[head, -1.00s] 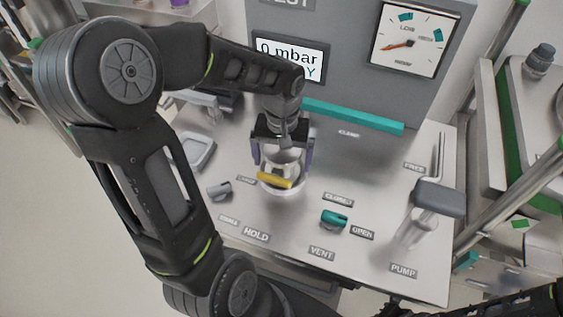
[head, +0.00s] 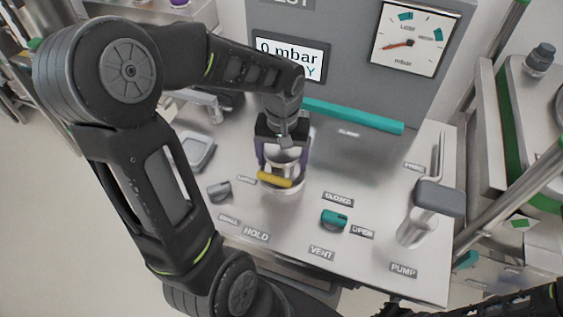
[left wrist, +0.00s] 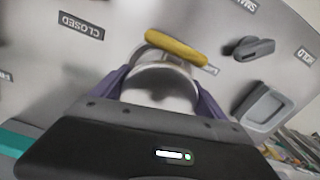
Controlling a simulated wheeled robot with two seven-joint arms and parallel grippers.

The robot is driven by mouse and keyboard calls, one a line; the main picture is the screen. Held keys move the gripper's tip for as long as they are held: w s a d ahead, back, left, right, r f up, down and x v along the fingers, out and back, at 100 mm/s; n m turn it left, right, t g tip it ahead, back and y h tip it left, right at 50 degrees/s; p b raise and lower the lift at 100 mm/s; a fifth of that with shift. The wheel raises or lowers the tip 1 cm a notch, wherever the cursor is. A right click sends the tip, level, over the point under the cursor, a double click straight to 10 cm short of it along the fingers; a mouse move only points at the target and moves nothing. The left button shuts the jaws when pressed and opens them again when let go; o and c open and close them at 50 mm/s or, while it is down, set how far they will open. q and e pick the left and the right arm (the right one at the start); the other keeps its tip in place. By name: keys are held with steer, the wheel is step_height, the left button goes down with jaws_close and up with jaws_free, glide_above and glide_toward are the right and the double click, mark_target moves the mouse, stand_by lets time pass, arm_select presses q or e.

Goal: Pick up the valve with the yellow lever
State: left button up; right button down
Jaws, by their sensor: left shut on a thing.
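The valve (head: 284,158) is a pale metal body with a yellow lever (head: 274,179) on its front side. It stands upright at the round fixture on the metal bench panel; I cannot tell whether it is clear of the fixture. My left gripper (head: 283,160) reaches down from above, its purple fingers on both sides of the valve, shut on it. In the left wrist view the valve (left wrist: 160,82) sits between the purple fingers, with the yellow lever (left wrist: 176,47) beyond them. My right gripper is not in view.
A teal knob (head: 334,219) and a grey knob (head: 219,191) are on the panel (head: 300,240). A pump handle (head: 438,197) stands at right. A teal bar (head: 354,116) runs along the back below the display (head: 290,59) and dial gauge (head: 414,38). A grey tray (head: 195,150) lies left.

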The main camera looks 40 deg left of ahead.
arm_select(q)
steer(key=shift+w, duration=0.1)
steer(key=c, duration=0.8)
steer(key=shift+r, duration=0.15)
step_height(320, 180, up, 10)
steer(key=shift+f+b, duration=0.1)
steer(key=shift+b, duration=0.45)
steer(key=shift+r+p, duration=2)
steer(key=shift+r, duration=0.55)
